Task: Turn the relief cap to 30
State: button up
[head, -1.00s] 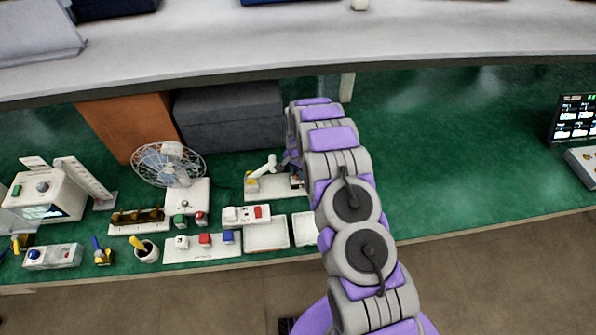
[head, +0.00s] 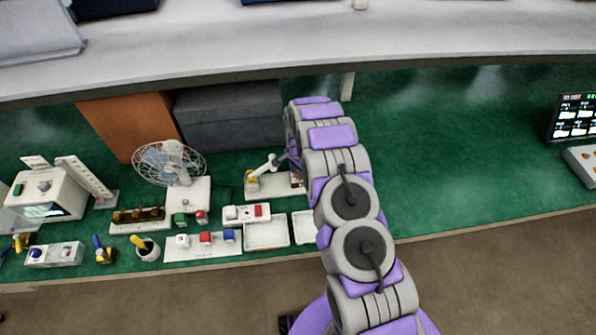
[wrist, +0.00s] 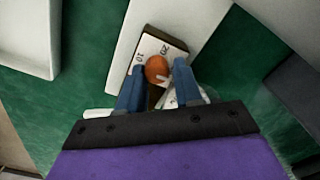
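The relief cap is an orange-brown round knob (wrist: 157,69) on a white plate (wrist: 150,45) marked 10 and 20 in the wrist view. My gripper (wrist: 159,72) has blue fingers standing apart on either side of the knob. Small gaps show beside the knob, so the gripper looks open around it and not closed. A 30 mark cannot be read; part of the plate is hidden behind the fingers. In the head view, the white pump base (head: 258,190) with a white lever-like part (head: 266,164) lies left of my arm, which hides its right end.
A fan (head: 169,162), a white block with a red button (head: 246,213) and white trays (head: 266,236) stand left of and in front of the pump. A grey box (head: 230,115) is behind it. The green bench right of my arm is clear up to a monitor (head: 574,117).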

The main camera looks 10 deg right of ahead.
jog(key=o, duration=0.4)
jog(key=shift+c, duration=0.2)
notch_tip(320, 180, up, 17)
dwell(0.4)
jog(key=shift+s+a+r, duration=0.1)
jog(key=shift+r, duration=0.05)
jog(key=s+d+r+n+b, duration=0.1)
jog(key=s+r+n+b, duration=0.15)
jog(key=s+r, duration=0.7)
jog(key=s+d+r+n+b, duration=0.1)
jog(key=s+d+r+n, duration=0.15)
jog(key=s+r, duration=0.7)
jog(key=s+f+n+g+b, duration=0.1)
jog(key=s+f+n+b, duration=0.1)
jog(key=s, duration=1.2)
jog(key=s+d+f+n+b, duration=0.1)
jog(key=s+f+n, duration=0.1)
jog(key=s, duration=1.2)
jog(key=shift+s+d+f+n+g+b, duration=0.15)
jog(key=shift+s+f+n+g+b, duration=0.2)
jog(key=shift+n, duration=0.55)
